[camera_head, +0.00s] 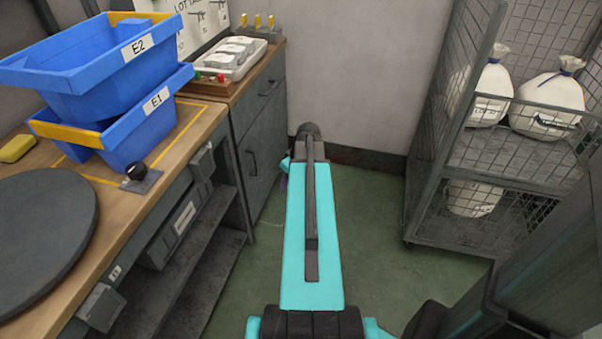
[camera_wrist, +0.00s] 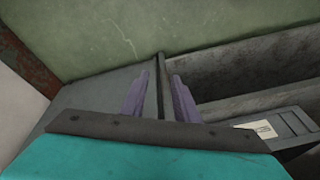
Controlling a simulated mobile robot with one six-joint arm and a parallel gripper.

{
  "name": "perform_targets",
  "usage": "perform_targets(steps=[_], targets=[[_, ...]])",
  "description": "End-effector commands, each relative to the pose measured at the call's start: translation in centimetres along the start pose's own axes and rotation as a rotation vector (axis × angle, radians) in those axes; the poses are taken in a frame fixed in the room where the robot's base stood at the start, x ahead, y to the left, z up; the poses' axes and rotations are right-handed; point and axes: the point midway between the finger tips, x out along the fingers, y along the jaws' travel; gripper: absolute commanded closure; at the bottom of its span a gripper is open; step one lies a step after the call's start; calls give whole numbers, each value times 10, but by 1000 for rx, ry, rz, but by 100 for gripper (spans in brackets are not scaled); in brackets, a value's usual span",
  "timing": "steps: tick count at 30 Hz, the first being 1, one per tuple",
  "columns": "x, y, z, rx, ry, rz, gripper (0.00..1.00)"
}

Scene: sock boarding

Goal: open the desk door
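The grey desk cabinet has a lower door (camera_head: 262,160) with a dark handle (camera_head: 251,165); the door looks shut in the head view. Above it is a drawer front (camera_head: 268,90) with its own handle. In the wrist view my gripper (camera_wrist: 161,78) shows two purple fingers, apart, with nothing clearly held. A thin dark upright edge shows between the fingers, beside a grey panel (camera_wrist: 88,93); I cannot tell whether they touch it. In the head view my arm hides most of the gripper, which is to the right of the door.
The workbench (camera_head: 180,140) on the left holds blue bins (camera_head: 110,75) and a dark round plate (camera_head: 45,225). Open shelves (camera_head: 205,260) lie under it. A wire cage rack (camera_head: 425,150) with white sacks stands at right. Green floor (camera_head: 375,220) between them is clear.

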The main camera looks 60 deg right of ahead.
Motion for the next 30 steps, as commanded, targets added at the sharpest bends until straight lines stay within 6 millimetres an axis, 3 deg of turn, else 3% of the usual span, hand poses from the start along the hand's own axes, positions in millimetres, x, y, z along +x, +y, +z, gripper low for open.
perform_targets(steps=[8,15,23,30], targets=[[50,-56,-5,4,-69,-41,72],[108,-129,1,8,-166,-73,72],[163,-210,24,7,-281,-86,72],[204,-278,59,-5,-387,-72,72]])
